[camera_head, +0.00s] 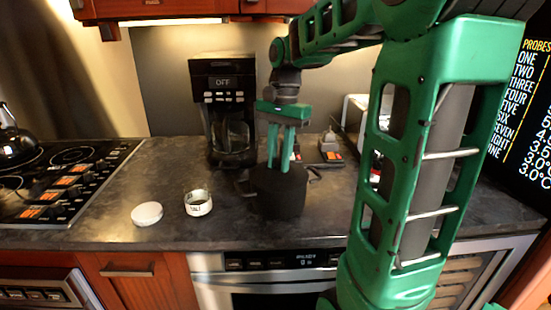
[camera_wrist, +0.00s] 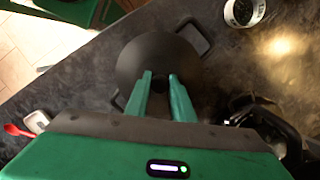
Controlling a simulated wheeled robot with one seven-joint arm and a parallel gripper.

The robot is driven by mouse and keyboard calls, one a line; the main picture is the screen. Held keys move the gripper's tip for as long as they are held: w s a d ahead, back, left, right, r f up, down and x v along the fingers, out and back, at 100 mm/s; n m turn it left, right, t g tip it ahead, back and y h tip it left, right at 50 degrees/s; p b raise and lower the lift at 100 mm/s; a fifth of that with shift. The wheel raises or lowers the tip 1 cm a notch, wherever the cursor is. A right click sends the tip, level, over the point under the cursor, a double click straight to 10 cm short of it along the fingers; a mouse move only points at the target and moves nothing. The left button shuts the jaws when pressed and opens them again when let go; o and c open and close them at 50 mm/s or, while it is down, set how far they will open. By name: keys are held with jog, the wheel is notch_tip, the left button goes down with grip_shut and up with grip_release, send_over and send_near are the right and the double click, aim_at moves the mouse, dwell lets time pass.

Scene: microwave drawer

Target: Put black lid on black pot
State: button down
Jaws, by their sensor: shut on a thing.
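The black pot (camera_head: 281,203) stands on the dark counter in front of the coffee maker. Its two loop handles show in the wrist view, where one handle (camera_wrist: 195,37) sticks out at the upper right. The black lid (camera_wrist: 152,57) is a dark round disc that covers the pot's opening in the wrist view. My gripper (camera_head: 273,164) points down over the pot, and its green fingers (camera_wrist: 160,77) are shut on the lid's middle. The grasped knob is hidden between the fingers. Lid and pot blend together in the head view, so I cannot tell whether they touch.
A coffee maker (camera_head: 228,112) stands close behind the pot on the left. A small white jar (camera_head: 198,203) and a white round lid (camera_head: 147,213) lie to the left. A stove (camera_head: 70,180) is further left. The counter's front edge is close to the pot.

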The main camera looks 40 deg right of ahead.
jog(key=c, duration=1)
grip_release()
jog(key=shift+r, duration=3.5)
